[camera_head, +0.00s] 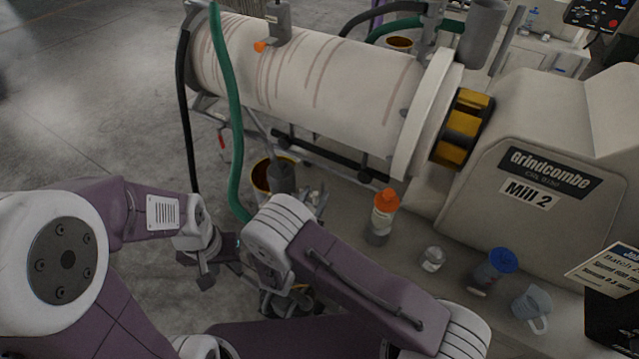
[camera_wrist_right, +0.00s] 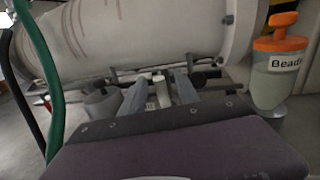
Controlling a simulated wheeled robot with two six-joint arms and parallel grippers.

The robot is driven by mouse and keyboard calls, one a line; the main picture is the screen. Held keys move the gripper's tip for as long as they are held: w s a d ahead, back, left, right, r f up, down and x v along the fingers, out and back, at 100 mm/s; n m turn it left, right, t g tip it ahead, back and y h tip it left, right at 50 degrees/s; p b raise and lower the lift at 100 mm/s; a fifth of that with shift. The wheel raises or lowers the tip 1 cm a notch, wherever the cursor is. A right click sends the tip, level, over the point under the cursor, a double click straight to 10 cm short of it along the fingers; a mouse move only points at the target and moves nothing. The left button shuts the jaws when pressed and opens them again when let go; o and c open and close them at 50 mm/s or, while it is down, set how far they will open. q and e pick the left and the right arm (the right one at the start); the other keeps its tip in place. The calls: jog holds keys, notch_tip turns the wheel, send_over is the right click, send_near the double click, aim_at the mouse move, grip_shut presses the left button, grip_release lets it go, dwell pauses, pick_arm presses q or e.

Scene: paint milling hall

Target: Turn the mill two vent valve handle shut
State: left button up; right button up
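The mill labelled Mill 2 (camera_head: 530,192) has a large pale drum with brownish streaks. A small grey valve-like fitting (camera_head: 278,22) stands on top of the drum, with an orange handle (camera_head: 262,46) low on its left side. My left gripper (camera_head: 207,272) is below the drum at lower left, pointing down, well apart from the handle; its finger gap is unclear. My right gripper (camera_wrist_right: 160,80) shows two fingers spread apart in the right wrist view, facing the area under the drum. It is largely hidden behind my arm in the head view. Neither gripper touches the handle.
A green hose (camera_head: 228,100) and a black hose (camera_head: 187,110) hang at the drum's left end. A bucket (camera_head: 262,178) sits below. An orange-capped bottle (camera_head: 383,215), labelled Beads in the wrist view, a blue-lidded jar (camera_head: 497,268) and a pale jug (camera_head: 533,305) stand in front.

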jog(key=x, duration=0.3)
jog(key=shift+w, duration=0.25)
jog(key=shift+w+d, duration=0.1)
jog(key=shift+d, duration=0.05)
grip_shut()
dwell(1.1)
